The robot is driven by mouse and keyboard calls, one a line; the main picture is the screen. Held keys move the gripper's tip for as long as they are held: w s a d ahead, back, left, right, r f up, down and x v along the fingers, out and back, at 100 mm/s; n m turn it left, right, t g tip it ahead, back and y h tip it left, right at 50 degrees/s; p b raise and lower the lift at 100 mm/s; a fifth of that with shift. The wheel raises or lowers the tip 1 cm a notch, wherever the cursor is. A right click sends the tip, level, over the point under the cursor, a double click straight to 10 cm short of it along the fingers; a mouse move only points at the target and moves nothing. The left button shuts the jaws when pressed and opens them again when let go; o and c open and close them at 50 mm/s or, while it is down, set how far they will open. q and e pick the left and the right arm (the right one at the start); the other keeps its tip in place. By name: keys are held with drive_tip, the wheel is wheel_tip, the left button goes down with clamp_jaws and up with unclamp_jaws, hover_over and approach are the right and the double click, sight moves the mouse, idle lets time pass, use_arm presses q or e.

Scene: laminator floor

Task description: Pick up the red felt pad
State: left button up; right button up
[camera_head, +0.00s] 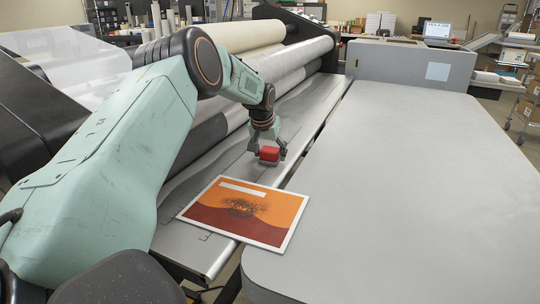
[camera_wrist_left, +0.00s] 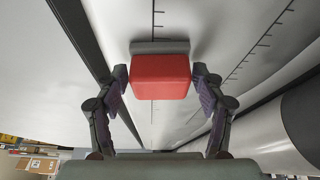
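The red felt pad (camera_head: 269,154) is a small red block with a grey part along one side. It appears to rest on the grey laminator bed, just beyond the orange print. My left gripper (camera_head: 268,147) is over it, with one finger on each side. In the left wrist view the pad (camera_wrist_left: 160,77) sits centred between the fingertips of my left gripper (camera_wrist_left: 160,74). The fingers are apart and flank the pad, with narrow gaps showing. My right gripper is not in view.
The orange and brown print (camera_head: 245,211) lies flat over the bed's near edge. Large rollers (camera_head: 300,60) run along the bed's far side. A wide grey table (camera_head: 420,180) stands to the right, its top clear. A grey housing (camera_head: 405,65) stands at the bed's far end.

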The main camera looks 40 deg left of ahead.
sight(270, 148)
use_arm(q)
drive_tip(key=shift+w+a+f, duration=0.15)
drive_tip(key=shift+a+f, duration=0.2)
drive_tip(key=shift+f, duration=0.05)
drive_tip(key=c, duration=0.3)
drive_tip(key=shift+d+r, duration=0.35)
drive_tip(key=shift+d, duration=0.15)
drive_tip(key=c, duration=0.4)
drive_tip(key=shift+a+f, duration=0.15)
drive_tip(key=shift+a, duration=0.2)
drive_tip(key=shift+c, duration=0.5)
drive_tip(key=shift+w+r, duration=0.1)
drive_tip(key=shift+r, duration=0.2)
wheel_tip(270, 148, up, 9)
drive_tip(key=shift+r+p, duration=0.1)
drive_tip(key=shift+p, duration=0.5)
drive_tip(key=shift+d+r, duration=0.15)
drive_tip(key=o, duration=0.6)
drive_tip(key=c, duration=0.5)
